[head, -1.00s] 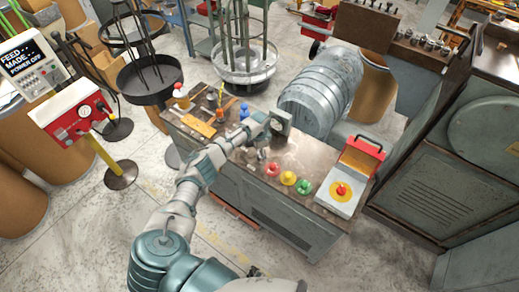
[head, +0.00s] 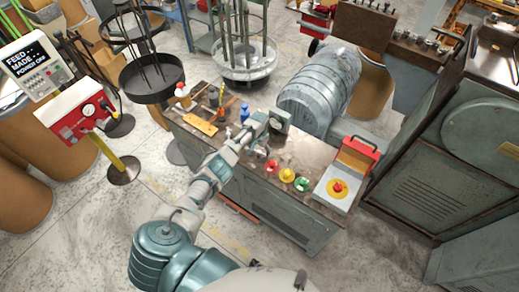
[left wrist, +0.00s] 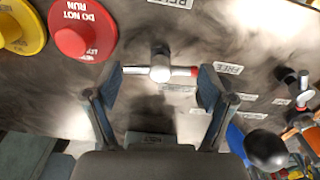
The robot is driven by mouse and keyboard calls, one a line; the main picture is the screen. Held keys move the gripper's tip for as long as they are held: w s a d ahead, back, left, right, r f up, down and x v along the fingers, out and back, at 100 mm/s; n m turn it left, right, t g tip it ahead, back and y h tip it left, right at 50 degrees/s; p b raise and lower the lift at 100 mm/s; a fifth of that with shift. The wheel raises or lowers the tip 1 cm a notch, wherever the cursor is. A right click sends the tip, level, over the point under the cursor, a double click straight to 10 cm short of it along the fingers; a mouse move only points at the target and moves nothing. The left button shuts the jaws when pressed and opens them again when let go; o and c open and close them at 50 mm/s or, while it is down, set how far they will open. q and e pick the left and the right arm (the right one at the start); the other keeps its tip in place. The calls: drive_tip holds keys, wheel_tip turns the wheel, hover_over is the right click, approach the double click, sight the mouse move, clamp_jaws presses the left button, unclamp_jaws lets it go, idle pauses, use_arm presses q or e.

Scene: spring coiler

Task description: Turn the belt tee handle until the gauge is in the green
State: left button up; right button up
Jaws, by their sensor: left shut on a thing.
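The tee handle (left wrist: 160,72) has a pale metal crossbar on a round hub, with a red right tip, in the left wrist view. My left gripper (left wrist: 158,71) has one finger at each end of the crossbar and is shut on it. In the head view my left gripper (head: 258,138) is over the bench top, and the handle is mostly hidden there. A grey box (head: 279,119) just beyond it may be the gauge; its reading cannot be made out. My right gripper is not in view.
Red (head: 272,167), yellow (head: 287,175) and green (head: 302,184) knobs stand on the bench right of my left gripper. A box with a red button (head: 338,187) is farther right. In the left wrist view a black ball knob (left wrist: 266,150) is close by the right finger.

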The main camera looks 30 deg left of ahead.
use_arm(q)
drive_tip(key=shift+n, duration=0.3)
drive_tip(key=o, duration=1)
drive_tip(key=shift+w+a, duration=0.1)
wheel_tip(320, 180, up, 12)
drive_tip(key=shift+f, duration=0.15)
